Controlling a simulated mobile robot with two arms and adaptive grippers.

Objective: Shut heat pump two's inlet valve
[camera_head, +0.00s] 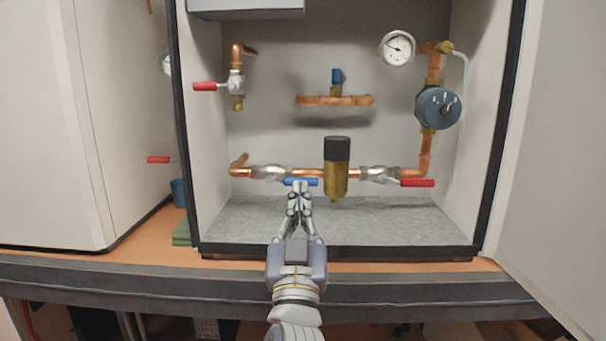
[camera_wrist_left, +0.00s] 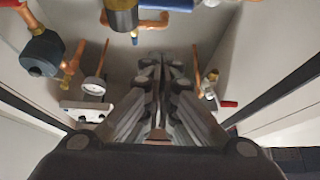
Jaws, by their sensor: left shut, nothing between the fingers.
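An open cabinet (camera_head: 213,220) holds copper pipework with several valves. On the lower pipe, a valve with a blue lever (camera_head: 303,181) sits left of the brass filter (camera_head: 336,180); the lever lies along the pipe. A valve with a red lever (camera_head: 417,183) is right of the filter, also along the pipe. Another red lever (camera_head: 205,87) is at the upper left. No label shows which is the inlet. My left gripper (camera_head: 300,187) is shut and empty, its tips just at or below the blue lever; contact is unclear. The left wrist view shows its closed fingers (camera_wrist_left: 162,75).
A pressure gauge (camera_head: 397,48) and a blue-grey round device (camera_head: 438,108) are at the right. A small blue-capped fitting (camera_head: 337,77) is mid-wall. Cabinet side walls and an open door panel (camera_head: 560,150) border the space. The cabinet floor is clear.

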